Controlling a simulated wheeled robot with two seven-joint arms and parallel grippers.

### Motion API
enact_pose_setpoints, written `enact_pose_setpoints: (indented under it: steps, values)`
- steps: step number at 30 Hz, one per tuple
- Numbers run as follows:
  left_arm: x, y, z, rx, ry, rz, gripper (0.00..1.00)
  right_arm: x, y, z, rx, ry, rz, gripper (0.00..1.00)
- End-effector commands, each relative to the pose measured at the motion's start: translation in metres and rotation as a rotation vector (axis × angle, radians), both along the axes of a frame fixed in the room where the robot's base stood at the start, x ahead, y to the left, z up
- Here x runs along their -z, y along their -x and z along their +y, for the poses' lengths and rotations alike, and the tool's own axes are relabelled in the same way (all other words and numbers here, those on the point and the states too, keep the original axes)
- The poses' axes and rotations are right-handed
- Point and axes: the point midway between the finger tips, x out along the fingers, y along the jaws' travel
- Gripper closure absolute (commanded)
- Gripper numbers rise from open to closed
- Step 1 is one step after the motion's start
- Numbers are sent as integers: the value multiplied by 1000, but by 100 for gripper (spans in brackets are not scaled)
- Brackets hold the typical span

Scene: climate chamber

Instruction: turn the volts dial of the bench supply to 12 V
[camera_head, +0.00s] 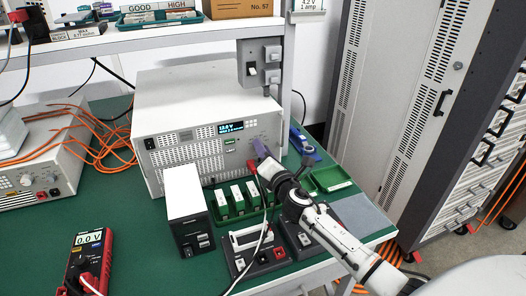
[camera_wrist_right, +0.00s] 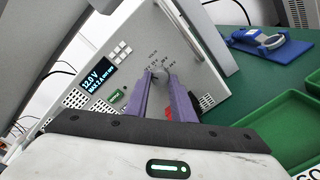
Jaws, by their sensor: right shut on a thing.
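The bench supply (camera_head: 190,98) is a large white box on the green bench, under the shelf. Its display (camera_head: 230,127) is lit and seems to read 12.0 V; it also shows in the right wrist view (camera_wrist_right: 97,77) as 12.0 V. My right gripper (camera_head: 261,150) is at the right part of the front panel. In the right wrist view, its two purple fingers (camera_wrist_right: 160,88) are shut on the round grey volts dial (camera_wrist_right: 160,75), which has small marks around it. The fingers hide part of the dial, and I cannot read its pointer. My left gripper is not in view.
A black and white box (camera_head: 188,205), small green-and-white modules (camera_head: 236,196) and black test blocks stand in front of the supply. A green tray (camera_head: 329,179) and a blue clamp (camera_head: 304,145) lie to its right. A red multimeter (camera_head: 88,255) lies front left.

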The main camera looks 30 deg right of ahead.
Motion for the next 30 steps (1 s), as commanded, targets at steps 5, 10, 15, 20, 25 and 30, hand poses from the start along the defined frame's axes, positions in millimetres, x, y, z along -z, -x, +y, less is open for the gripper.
enact_pose_setpoints:
  steps: [5,10,15,20,25,30]
  values:
    - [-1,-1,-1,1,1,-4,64,1,0,0,0,-100,-23,100]
    - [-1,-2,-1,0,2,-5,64,1,0,0,1,-157,-36,100]
    - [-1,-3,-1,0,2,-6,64,1,0,0,0,-187,-43,100]
    - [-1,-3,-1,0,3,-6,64,1,0,0,1,-194,-45,100]
    - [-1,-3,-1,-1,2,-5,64,1,0,0,1,-193,-44,100]
    - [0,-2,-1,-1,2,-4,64,1,0,0,1,-192,-44,68]
